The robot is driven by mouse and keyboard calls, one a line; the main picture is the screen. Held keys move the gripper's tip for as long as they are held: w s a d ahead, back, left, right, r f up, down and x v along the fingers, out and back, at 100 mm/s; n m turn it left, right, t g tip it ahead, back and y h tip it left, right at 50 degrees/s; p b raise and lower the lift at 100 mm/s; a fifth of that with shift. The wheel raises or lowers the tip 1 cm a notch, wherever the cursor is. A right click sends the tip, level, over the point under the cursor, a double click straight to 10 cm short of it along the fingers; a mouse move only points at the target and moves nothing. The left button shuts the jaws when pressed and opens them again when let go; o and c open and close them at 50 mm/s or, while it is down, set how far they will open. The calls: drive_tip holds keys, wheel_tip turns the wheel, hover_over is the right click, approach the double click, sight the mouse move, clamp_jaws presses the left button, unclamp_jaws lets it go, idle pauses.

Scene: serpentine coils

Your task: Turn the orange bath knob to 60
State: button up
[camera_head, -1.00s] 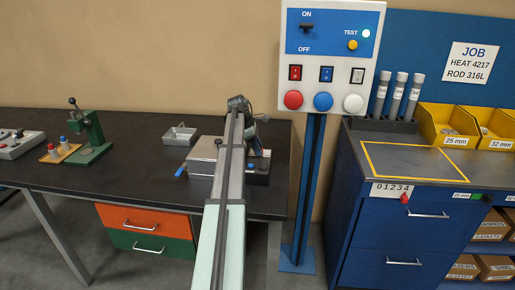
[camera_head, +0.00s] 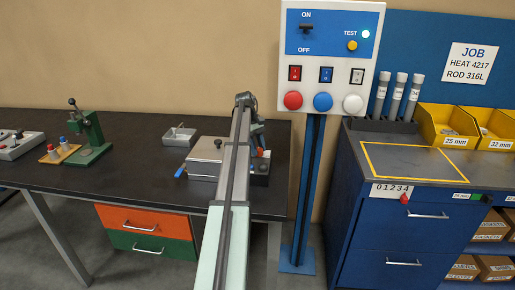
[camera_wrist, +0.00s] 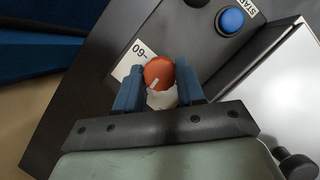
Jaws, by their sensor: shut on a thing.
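The orange bath knob (camera_wrist: 158,73) sits on a dark control panel (camera_wrist: 215,55) in the wrist view. A white pointer line on its face points toward the bottom, slightly left, in the picture. A white label reading 60 (camera_wrist: 137,52), upside down, lies at the knob's upper left, away from the pointer line. My gripper (camera_wrist: 159,78) has its two blue fingers on either side of the knob, shut on it.
A blue button (camera_wrist: 230,20) and a dark round knob are near the panel's top. A black knob (camera_wrist: 298,166) is at lower right. In the head view, a small metal tray (camera_head: 179,137) stands behind the bath, and a switch post (camera_head: 306,195) stands to its right.

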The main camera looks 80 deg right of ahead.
drive_tip(key=shift+m, duration=0.3)
drive_tip(key=o, duration=1)
drive_tip(key=shift+o, duration=0.2)
drive_tip(key=shift+n, duration=0.4)
